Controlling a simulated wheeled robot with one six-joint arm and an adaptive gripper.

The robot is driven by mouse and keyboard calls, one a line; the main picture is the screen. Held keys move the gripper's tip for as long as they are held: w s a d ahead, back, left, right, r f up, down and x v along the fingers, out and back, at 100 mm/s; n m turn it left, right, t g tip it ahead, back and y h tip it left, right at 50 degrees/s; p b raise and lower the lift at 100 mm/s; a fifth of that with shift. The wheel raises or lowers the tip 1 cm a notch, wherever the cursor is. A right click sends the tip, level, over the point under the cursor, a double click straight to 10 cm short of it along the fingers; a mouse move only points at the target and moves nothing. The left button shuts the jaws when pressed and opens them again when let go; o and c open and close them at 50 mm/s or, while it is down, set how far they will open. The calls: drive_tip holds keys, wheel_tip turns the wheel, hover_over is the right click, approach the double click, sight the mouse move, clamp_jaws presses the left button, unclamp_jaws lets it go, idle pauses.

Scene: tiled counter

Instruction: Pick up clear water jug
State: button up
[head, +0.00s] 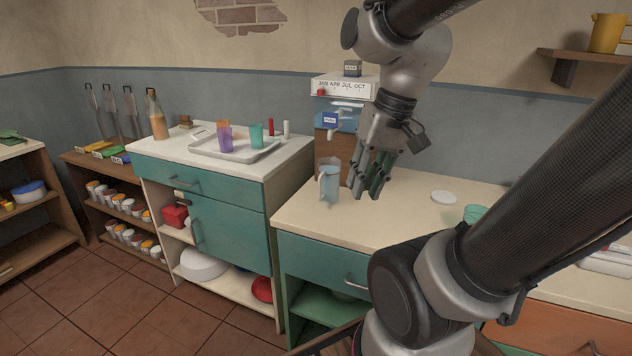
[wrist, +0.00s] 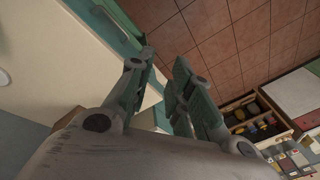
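The clear water jug (head: 330,184) looks pale blue and see-through in the head view. It stands upright near the left end of the cream-topped counter, with its handle towards the left. My gripper (head: 364,192) hangs just to the right of the jug, fingers pointing down, with a small gap between them in the picture. I cannot tell its exact depth relative to the jug. In the wrist view the two fingers of my gripper (wrist: 163,56) are apart with nothing held between them. I cannot make out the jug in the wrist view.
A dispenser (head: 341,118) stands behind the jug. A white lid (head: 444,197) and a teal cup (head: 475,213) lie to the right on the counter (head: 410,222). A tray (head: 235,152) with purple and teal cups is on the left cabinet.

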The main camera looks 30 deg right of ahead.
drive_tip(key=w+a+f+m+y, duration=0.1)
drive_tip(key=w+f+m+y, duration=0.35)
drive_tip(key=w+m, duration=0.2)
drive_tip(key=w+a+f+m+y, duration=0.1)
drive_tip(key=w+f+m+y, duration=0.2)
drive_tip(key=w+m+y, duration=0.3)
drive_tip(key=m+t+h, duration=0.1)
drive_tip(key=m+t, duration=1.1)
drive_tip(key=m, duration=0.1)
approach(320, 199)
drive_tip(key=w+r, duration=0.1)
drive_tip(key=r, duration=0.1)
drive_tip(key=w+a+r, duration=0.1)
drive_tip(key=r, duration=0.1)
drive_tip(key=shift+w+a, duration=0.15)
drive_tip(key=shift+w, duration=0.05)
drive_tip(key=shift+w+f+m, duration=0.15)
drive_tip(key=shift+w+m, duration=0.1)
drive_tip(key=shift+w, duration=0.05)
drive_tip(key=x, duration=0.7)
drive_tip(key=shift+a, duration=0.2)
clamp_jaws()
